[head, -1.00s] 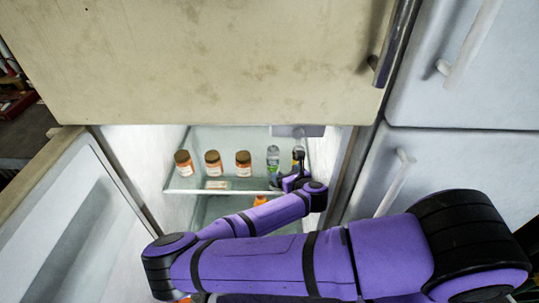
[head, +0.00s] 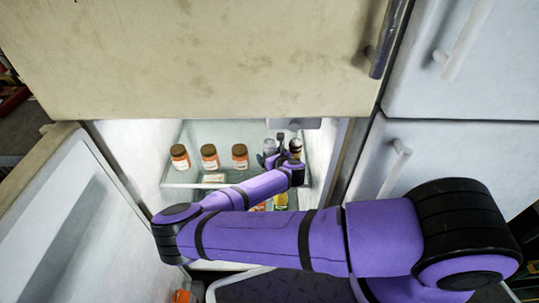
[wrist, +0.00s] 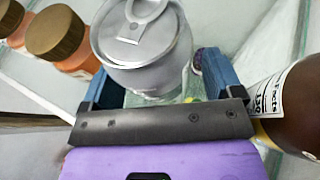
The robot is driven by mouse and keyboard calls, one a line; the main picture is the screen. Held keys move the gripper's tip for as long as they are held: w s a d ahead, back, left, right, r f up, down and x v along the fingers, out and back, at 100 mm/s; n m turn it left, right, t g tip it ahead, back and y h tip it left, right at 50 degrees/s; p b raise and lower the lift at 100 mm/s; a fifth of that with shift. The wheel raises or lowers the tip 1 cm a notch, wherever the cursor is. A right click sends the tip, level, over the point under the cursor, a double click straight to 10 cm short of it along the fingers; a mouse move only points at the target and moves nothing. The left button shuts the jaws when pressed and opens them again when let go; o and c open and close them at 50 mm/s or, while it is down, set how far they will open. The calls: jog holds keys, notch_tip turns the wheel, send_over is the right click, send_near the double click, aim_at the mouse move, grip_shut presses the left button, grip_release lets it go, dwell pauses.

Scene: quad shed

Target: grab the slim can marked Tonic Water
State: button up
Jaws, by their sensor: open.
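A slim can with a silver top and ring pull (wrist: 145,32) stands upright on the fridge shelf, and its top also shows in the head view (head: 269,145). Its label cannot be read here; a little green shows low on its side in the wrist view. My gripper (wrist: 158,80) is open, with one blue finger on each side of the can's near lower part. Whether the fingers touch it I cannot tell. In the head view my gripper (head: 278,157) hides most of the can.
A brown bottle (wrist: 290,105) stands close to the right finger; it also shows in the head view (head: 295,148). Brown-lidded jars (head: 209,157) stand left on the shelf (head: 190,185). The fridge side wall is close on the right. The open door (head: 75,215) is at left.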

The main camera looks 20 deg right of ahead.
jog(key=shift+w+f, duration=0.15)
jog(key=shift+w, duration=0.15)
jog(key=shift+c, duration=0.5)
jog(key=c, duration=1.1)
jog(key=shift+o, duration=0.2)
jog(key=shift+a+r, duration=0.1)
jog(key=shift+r, duration=0.1)
